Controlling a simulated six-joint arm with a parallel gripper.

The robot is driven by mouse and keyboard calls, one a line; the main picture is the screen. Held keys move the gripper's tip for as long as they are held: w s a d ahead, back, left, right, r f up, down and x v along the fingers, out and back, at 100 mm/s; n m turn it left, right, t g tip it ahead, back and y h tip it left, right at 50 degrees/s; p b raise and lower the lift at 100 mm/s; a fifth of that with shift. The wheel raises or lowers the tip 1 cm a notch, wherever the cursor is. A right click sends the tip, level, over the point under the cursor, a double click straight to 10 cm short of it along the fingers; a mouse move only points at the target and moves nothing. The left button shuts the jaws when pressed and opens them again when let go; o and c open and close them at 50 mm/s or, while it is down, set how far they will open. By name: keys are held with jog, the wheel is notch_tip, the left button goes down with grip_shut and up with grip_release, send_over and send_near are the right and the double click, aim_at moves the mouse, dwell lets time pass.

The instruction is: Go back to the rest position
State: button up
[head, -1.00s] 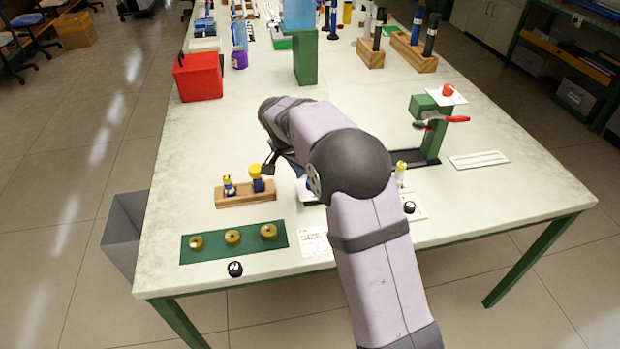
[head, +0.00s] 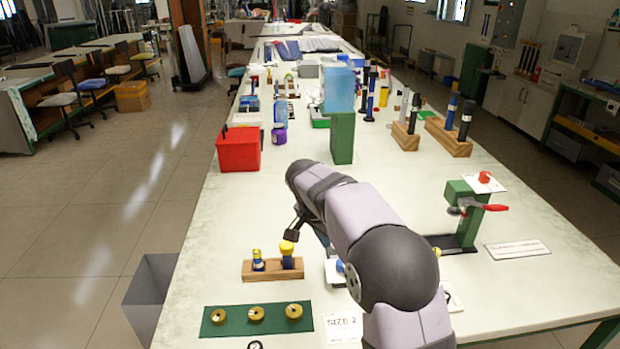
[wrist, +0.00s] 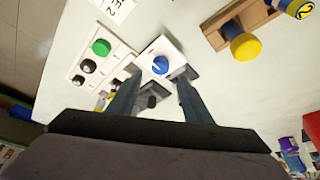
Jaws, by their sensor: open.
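My gripper (head: 292,233) is open and empty, with nothing between its fingers. In the head view it is partly hidden by my arm, near the wooden block (head: 250,276). The block holds two blue-and-yellow rod pieces (head: 287,258) upright. In the wrist view the gripper (wrist: 155,80) points toward a white box with a blue knob (wrist: 160,65), which shows between and beyond the fingers. The wooden block (wrist: 222,35) with a yellow-capped piece (wrist: 245,46) shows there at upper right.
A green mat (head: 275,321) with brass rings (head: 256,313) lies in front. A green clamp stand (head: 468,228) with a red handle stands right. A red bin (head: 239,150) and a green post (head: 342,140) stand farther back. A grey bin (head: 150,290) is off the table's left side.

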jog(key=s+d+f+n+g+y+p, duration=0.1)
jog(key=s+n+p, duration=0.7)
jog(key=s, duration=2.2)
jog(key=shift+s+d+n+g+y+p, duration=0.3)
jog(key=shift+d+n+g+y, duration=0.65)
jog(key=shift+n+y, duration=0.25)
